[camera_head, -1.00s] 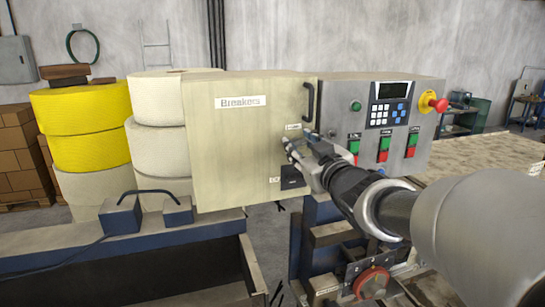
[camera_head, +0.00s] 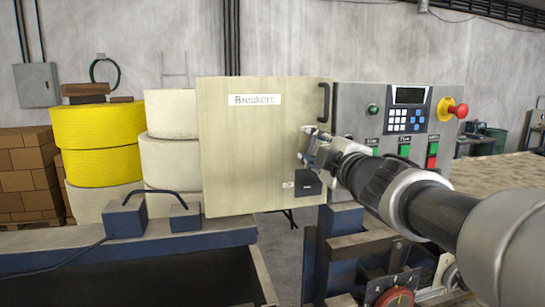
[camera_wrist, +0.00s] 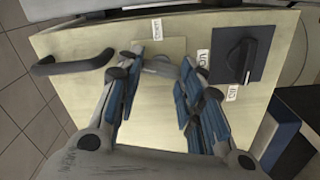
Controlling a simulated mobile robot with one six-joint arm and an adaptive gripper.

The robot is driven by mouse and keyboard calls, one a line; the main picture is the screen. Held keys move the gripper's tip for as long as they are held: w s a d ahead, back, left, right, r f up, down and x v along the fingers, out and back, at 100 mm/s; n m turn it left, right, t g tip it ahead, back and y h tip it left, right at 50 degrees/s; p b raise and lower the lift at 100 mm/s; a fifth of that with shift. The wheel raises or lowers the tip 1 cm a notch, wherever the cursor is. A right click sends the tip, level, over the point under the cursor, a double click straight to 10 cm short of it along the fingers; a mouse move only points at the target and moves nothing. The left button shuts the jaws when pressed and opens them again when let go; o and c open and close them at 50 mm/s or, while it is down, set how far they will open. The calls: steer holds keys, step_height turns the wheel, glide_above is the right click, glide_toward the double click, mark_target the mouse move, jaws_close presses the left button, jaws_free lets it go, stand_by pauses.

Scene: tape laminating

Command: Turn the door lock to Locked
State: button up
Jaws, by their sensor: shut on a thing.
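The door lock (camera_wrist: 161,66) is a small grey knob on a pale plate on the beige cabinet door, seen in the wrist view. A small white label sits beside its plate; its text is too small to read surely. My gripper (camera_wrist: 158,72) has its blue-padded fingers on both sides of the lock and is shut on it. In the head view my gripper (camera_head: 314,147) is at the right part of the door and hides the lock. The lock's exact turn angle is hard to tell. The beige door (camera_head: 250,150) labelled Breakers looks closed.
A black door handle (camera_head: 324,102) stands out above the lock. A black rotary switch (camera_wrist: 240,56) with ON and OFF labels is below the lock. A control panel (camera_head: 385,98) with buttons and a red emergency stop (camera_head: 458,109) is to the right.

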steer(key=n+b, duration=0.1)
steer(key=n, duration=0.2)
steer(key=shift+n+b, duration=0.3)
stand_by(0.4)
steer(key=o, duration=1.1)
steer(key=shift+c, duration=0.2)
steer(key=s+d, duration=0.2)
steer(key=s, duration=0.9)
steer(key=shift+s+d, duration=0.15)
steer(key=shift+s, duration=0.25)
steer(key=shift+f, duration=0.1)
